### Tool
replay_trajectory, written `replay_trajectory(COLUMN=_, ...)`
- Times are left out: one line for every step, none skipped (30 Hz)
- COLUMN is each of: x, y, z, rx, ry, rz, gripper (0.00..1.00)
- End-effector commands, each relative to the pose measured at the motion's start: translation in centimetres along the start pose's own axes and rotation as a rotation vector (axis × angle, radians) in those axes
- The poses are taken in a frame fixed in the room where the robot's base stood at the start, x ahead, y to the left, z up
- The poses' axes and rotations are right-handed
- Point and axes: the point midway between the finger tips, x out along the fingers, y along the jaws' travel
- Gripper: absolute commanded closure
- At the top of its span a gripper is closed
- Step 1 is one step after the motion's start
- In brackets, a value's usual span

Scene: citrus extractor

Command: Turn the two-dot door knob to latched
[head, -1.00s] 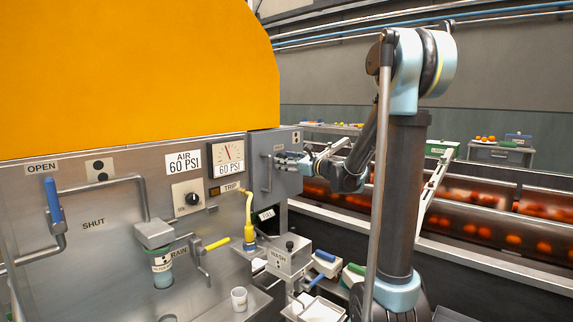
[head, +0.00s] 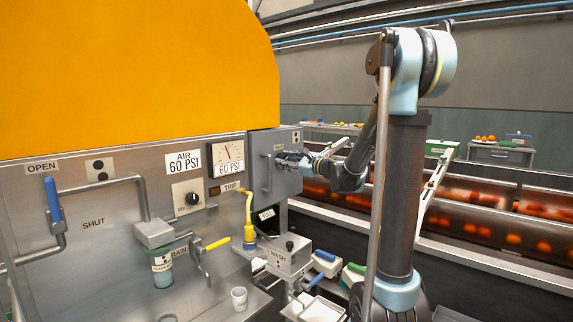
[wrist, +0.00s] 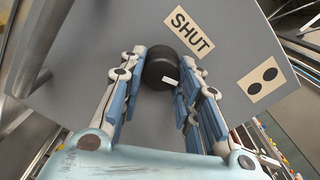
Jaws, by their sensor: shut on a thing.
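The two-dot door is a grey panel (wrist: 235,50) at the right end of the machine in the head view (head: 285,180). A plate with two black dots (wrist: 262,79) and a SHUT label (wrist: 188,33) are on it. The black round knob (wrist: 160,70) has a small white mark on its lower right side. My gripper (wrist: 161,85) is shut on the knob, a finger on each side of it. In the head view my gripper (head: 280,160) reaches the door from the right and hides the knob.
A vertical bar handle (head: 265,174) stands on the door left of my gripper; it also shows at the wrist view's left edge (wrist: 48,40). A conveyor with oranges (head: 480,230) runs behind my arm.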

Motion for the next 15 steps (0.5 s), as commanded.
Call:
replay_trajectory(x=0.01, y=-0.08, z=-0.01, rx=-0.042, ry=0.000, rz=-0.001, gripper=0.93)
replay_trajectory(x=0.00, y=-0.08, z=-0.01, rx=-0.070, ry=0.000, rz=-0.001, gripper=0.93)
replay_trajectory(x=0.01, y=-0.09, z=-0.01, rx=-0.109, ry=0.000, rz=-0.001, gripper=0.93)
replay_trajectory(x=0.00, y=-0.10, z=-0.01, rx=-0.138, ry=0.000, rz=-0.001, gripper=0.93)
replay_trajectory(x=0.00, y=-0.10, z=-0.01, rx=-0.166, ry=0.000, rz=-0.001, gripper=0.93)
replay_trajectory(x=0.00, y=-0.11, z=-0.01, rx=-0.205, ry=0.000, rz=-0.001, gripper=0.93)
replay_trajectory(x=0.00, y=-0.11, z=0.00, rx=-0.233, ry=0.000, rz=-0.001, gripper=0.93)
replay_trajectory(x=0.00, y=-0.12, z=0.00, rx=-0.261, ry=0.000, rz=-0.001, gripper=0.93)
replay_trajectory(x=0.00, y=-0.12, z=0.00, rx=-0.300, ry=0.000, rz=-0.001, gripper=0.93)
replay_trajectory(x=0.00, y=-0.12, z=0.00, rx=-0.329, ry=0.000, rz=-0.001, gripper=0.93)
replay_trajectory(x=0.00, y=-0.12, z=0.01, rx=-0.357, ry=0.000, rz=0.000, gripper=0.93)
replay_trajectory(x=0.00, y=-0.13, z=0.01, rx=-0.395, ry=0.000, rz=0.000, gripper=0.93)
replay_trajectory(x=0.00, y=-0.13, z=0.01, rx=-0.424, ry=0.000, rz=0.000, gripper=0.93)
replay_trajectory(x=-0.01, y=-0.13, z=0.02, rx=-0.452, ry=0.000, rz=0.000, gripper=0.93)
replay_trajectory(x=-0.01, y=-0.13, z=0.02, rx=-0.490, ry=0.000, rz=0.000, gripper=0.93)
